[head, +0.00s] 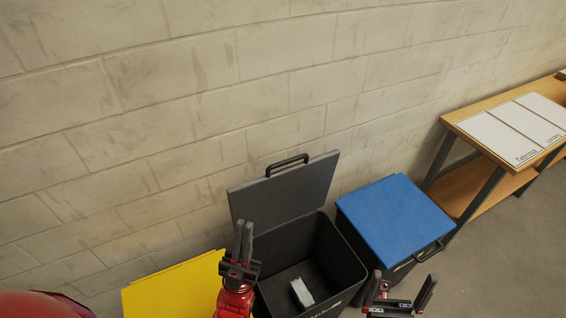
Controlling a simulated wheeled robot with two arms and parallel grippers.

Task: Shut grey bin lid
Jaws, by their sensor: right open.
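The grey bin (341,262) stands against the wall with its mouth uncovered. Its grey lid (285,190) is raised, tilted back toward the wall, with a black handle (287,163) on its top edge. My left gripper (243,224) points up in front of the lid's lower left part and overlaps it in the picture. Its two fingers look close together, and I cannot tell if they touch the lid. My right gripper (401,290) is open and empty, in front of the blue-lidded bin, to the right of the grey bin. A small pale block (302,292) lies inside the grey bin.
A bin with a shut blue lid (394,218) stands close on the right. A yellow lid (172,290) is on the left, partly behind my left arm. A wooden table (477,109) with white panels stands at the far right. Bare floor lies at the right.

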